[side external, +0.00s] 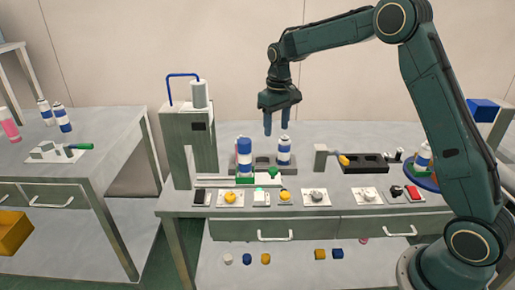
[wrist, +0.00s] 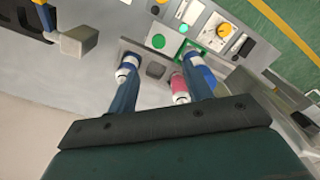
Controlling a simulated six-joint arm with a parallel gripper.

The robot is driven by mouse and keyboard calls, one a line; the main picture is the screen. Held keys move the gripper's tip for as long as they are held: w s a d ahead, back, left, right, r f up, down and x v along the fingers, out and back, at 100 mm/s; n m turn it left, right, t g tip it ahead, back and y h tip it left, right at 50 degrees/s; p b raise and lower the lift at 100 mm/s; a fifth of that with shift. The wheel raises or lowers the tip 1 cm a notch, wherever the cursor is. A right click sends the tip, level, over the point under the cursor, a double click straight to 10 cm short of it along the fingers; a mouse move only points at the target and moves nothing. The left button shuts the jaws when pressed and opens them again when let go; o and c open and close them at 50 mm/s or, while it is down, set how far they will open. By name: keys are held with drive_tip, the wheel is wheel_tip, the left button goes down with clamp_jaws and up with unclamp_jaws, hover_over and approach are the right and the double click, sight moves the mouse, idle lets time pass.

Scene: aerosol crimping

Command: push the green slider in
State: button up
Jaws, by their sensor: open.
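A green slider (side external: 245,181) shows as a low green piece at the foot of the grey press, at the left of the bench. A blue-and-white can (side external: 244,158) stands upright at it. In the wrist view a green-edged piece (wrist: 188,51) lies beyond the fingers; I cannot tell for sure that it is the slider. My gripper (side external: 276,128) points down, open, above the rack and to the right of the slider, apart from it. Its fingers (wrist: 163,80) reach forward in the wrist view. No held thing shows clearly between them.
The grey press (side external: 188,140) with its white cylinder (side external: 199,94) stands left of the slider. Another can (side external: 284,152) stands in the rack behind. Several small switches and knobs line the bench front. A black tray (side external: 364,163) lies to the right. Space above the bench is free.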

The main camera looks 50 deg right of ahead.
drive_tip(key=s+a+r+t, duration=0.1)
drive_tip(key=s+a+r, duration=0.2)
drive_tip(key=s+r, duration=0.4)
drive_tip(key=shift+s+r, duration=0.2)
drive_tip(key=shift+r, duration=0.4)
drive_tip(key=shift+s+a+r, duration=0.1)
